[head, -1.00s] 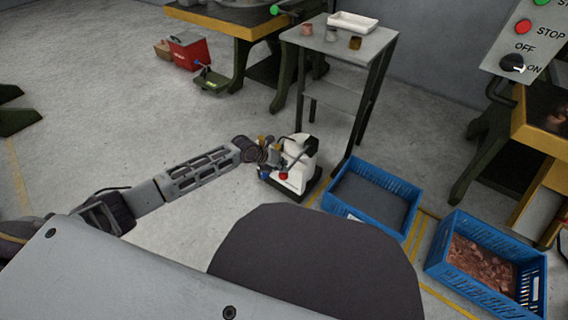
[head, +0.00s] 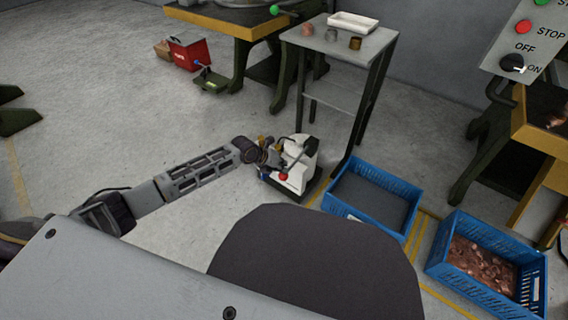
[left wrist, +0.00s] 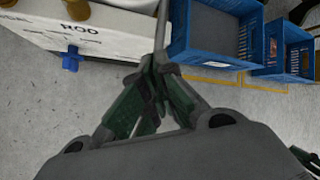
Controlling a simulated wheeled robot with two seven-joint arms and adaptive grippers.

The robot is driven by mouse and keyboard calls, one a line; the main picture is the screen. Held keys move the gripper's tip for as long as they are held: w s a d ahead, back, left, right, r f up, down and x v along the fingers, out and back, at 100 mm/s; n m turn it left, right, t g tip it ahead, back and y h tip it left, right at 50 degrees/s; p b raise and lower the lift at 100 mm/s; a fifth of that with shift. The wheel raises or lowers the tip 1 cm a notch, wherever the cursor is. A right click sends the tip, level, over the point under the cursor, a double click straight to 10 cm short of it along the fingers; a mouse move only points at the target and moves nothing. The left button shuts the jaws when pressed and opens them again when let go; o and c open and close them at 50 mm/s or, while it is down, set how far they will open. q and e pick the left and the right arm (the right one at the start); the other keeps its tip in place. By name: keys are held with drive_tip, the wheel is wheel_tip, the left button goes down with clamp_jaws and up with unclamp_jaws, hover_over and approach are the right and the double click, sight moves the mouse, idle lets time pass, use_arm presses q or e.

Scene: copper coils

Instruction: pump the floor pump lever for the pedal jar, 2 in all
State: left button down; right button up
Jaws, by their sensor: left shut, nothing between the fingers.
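A white floor pump unit (head: 299,178) with a red knob (head: 284,177) stands on a dark base on the floor, beside the grey side table. A thin grey lever (head: 299,157) slants across its top. In the left wrist view the white body (left wrist: 100,34) carries the letters "ROD" and a blue knob. My left gripper (head: 276,158) is at the pump's left side, by the lever. In the left wrist view its fingers (left wrist: 160,66) are closed at the lower end of the rod-like lever (left wrist: 162,27); I cannot tell whether they touch it. My right gripper is not seen.
A blue crate (head: 335,203) stands just right of the pump, and another blue crate (head: 436,268) with copper pieces lies further right. The grey side table (head: 364,57) stands behind the pump. Open floor (head: 120,100) lies to the left.

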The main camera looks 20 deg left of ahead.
use_arm(q)
drive_tip(key=shift+s, duration=0.1)
wheel_tip(320, 180, up, 7)
drive_tip(key=w+p, duration=0.1)
drive_tip(key=p, duration=0.4)
drive_tip(key=shift+d, duration=0.15)
idle(1.1)
drive_tip(key=shift+w, duration=0.1)
drive_tip(key=r+p, duration=0.2)
drive_tip(key=r, duration=0.1)
drive_tip(key=r+p, duration=0.1)
drive_tip(key=r, duration=0.1)
drive_tip(key=shift+w+d, duration=0.1)
drive_tip(key=shift+w, duration=0.2)
idle(0.4)
drive_tip(key=shift+f, duration=0.1)
idle(1.8)
